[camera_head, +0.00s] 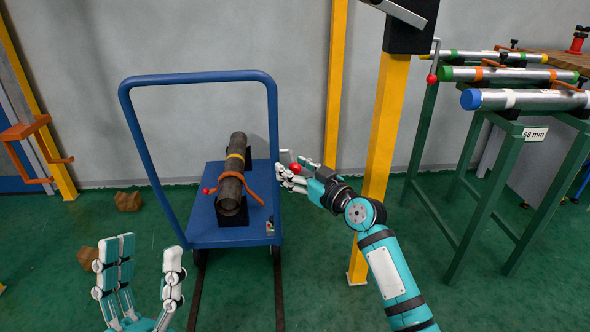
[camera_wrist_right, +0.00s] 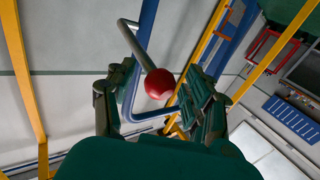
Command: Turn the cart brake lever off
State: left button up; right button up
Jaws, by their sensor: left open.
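A blue cart (camera_head: 222,232) with a tall push handle (camera_head: 200,77) stands left of centre. A red ball knob (camera_head: 295,168) shows at the cart's right side, by my right gripper (camera_head: 288,176). In the right wrist view the knob (camera_wrist_right: 159,84) sits on the end of a bent grey lever (camera_wrist_right: 134,40). My right fingers (camera_wrist_right: 158,100) are apart, one on each side of the knob, with no clear contact. The lever's base is hidden. My left gripper (camera_head: 146,280) is open and empty, low at the left, in front of the cart.
A dark pipe (camera_head: 231,186) is strapped on the cart's deck. A yellow post (camera_head: 388,130) stands just right of my right gripper. Green stands (camera_head: 490,190) with metal pipes are at the right. Brown lumps (camera_head: 128,201) lie on the green floor at the left.

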grip_shut()
jog(key=shift+a, duration=0.1)
